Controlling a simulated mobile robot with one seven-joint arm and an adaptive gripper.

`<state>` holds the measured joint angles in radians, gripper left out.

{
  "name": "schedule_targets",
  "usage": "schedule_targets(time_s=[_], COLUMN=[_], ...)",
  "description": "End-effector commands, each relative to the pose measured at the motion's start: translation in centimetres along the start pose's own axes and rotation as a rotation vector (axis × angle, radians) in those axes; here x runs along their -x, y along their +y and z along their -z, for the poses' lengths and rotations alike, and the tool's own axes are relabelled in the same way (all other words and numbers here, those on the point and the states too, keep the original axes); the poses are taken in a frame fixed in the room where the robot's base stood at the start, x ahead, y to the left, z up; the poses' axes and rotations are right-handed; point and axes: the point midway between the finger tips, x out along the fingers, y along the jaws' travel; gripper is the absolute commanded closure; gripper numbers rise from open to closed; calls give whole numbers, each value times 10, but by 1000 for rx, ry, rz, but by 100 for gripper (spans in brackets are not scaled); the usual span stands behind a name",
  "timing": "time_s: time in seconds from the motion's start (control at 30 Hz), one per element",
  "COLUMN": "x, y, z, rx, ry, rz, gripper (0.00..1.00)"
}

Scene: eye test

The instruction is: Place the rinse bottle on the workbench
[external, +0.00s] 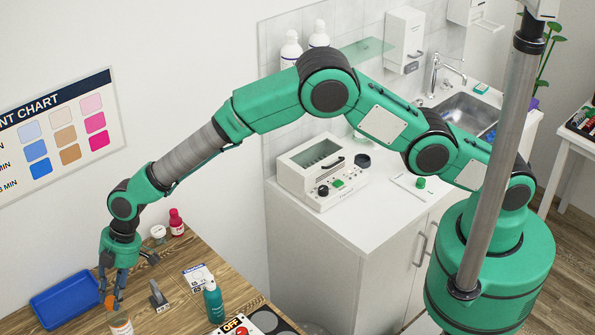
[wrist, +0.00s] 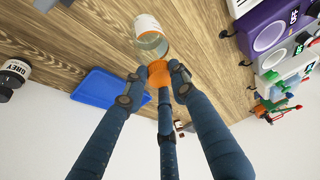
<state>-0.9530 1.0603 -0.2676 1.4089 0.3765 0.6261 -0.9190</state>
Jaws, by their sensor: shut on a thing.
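My gripper (external: 110,291) is low over the wooden workbench (external: 180,265) at the left. Its dark blue fingers are shut on a small orange thing (external: 109,302), which also shows between the fingertips in the wrist view (wrist: 158,73). A teal bottle (external: 213,303) stands upright on the workbench, right of my gripper. A red bottle (external: 177,224) stands at the back. No readable label shows which is the rinse bottle.
A blue tray (external: 66,298) lies left of my gripper.

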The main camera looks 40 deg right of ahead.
Motion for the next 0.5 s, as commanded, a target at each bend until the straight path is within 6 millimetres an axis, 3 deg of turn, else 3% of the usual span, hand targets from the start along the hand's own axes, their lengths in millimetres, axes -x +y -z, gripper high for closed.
schedule_targets(time_s=[0.13, 0.17, 0.23, 0.5], x=[-2, -2, -2, -1], y=[0, 0, 0, 0], z=[-1, -1, -1, -1], rx=[0, 0, 0, 0], ry=[0, 0, 0, 0], rz=[0, 0, 0, 0], gripper=[100, 68, 55, 55])
